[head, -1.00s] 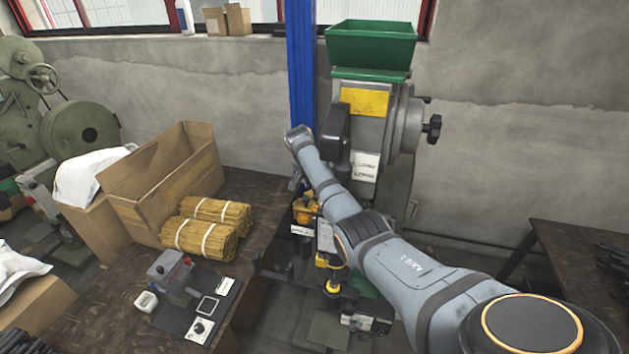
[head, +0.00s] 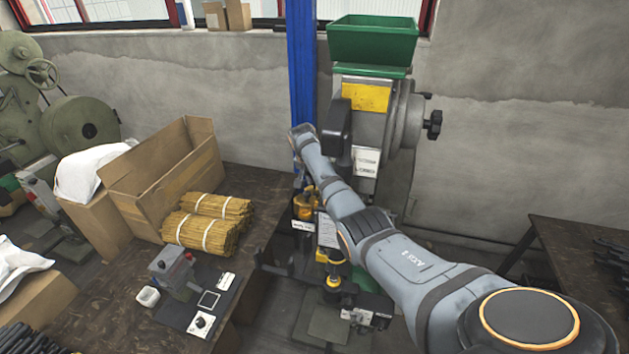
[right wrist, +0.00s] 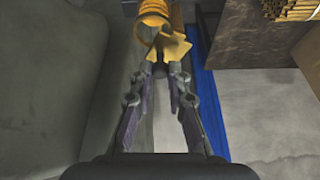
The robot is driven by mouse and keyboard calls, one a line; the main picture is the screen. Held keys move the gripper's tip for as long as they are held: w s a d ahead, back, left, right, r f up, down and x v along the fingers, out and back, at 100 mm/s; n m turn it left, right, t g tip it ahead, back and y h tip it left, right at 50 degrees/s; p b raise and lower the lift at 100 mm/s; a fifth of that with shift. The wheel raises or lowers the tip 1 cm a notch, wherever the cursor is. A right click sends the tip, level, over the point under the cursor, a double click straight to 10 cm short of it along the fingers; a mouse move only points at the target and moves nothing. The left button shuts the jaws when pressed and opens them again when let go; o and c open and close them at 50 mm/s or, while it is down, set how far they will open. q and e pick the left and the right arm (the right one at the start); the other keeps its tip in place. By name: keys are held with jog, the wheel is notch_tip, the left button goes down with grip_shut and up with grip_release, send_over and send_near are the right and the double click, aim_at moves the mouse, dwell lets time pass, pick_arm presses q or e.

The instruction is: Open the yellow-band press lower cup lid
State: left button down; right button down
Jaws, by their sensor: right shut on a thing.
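The press with the yellow band (head: 365,97) stands behind my right arm. Its lower yellow-orange cup (head: 304,206) shows low on the press, partly hidden by my forearm. In the right wrist view, the round yellow cup (right wrist: 154,14) is at the top, with a yellow flap-like lid piece (right wrist: 174,48) just below it. My right gripper (right wrist: 167,72) is shut on the near end of this lid piece, its fingertips close together. How far the lid is tilted I cannot tell. In the head view the right gripper is mostly hidden behind the arm. My left gripper is not in view.
A wooden table (head: 262,185) at left holds a cardboard box (head: 165,175), stick bundles (head: 203,232) and a control box (head: 172,268). Another table stands at right.

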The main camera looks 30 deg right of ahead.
jog(key=c, duration=1.3)
grip_release()
jog(key=shift+a, duration=0.1)
jog(key=v, duration=1.2)
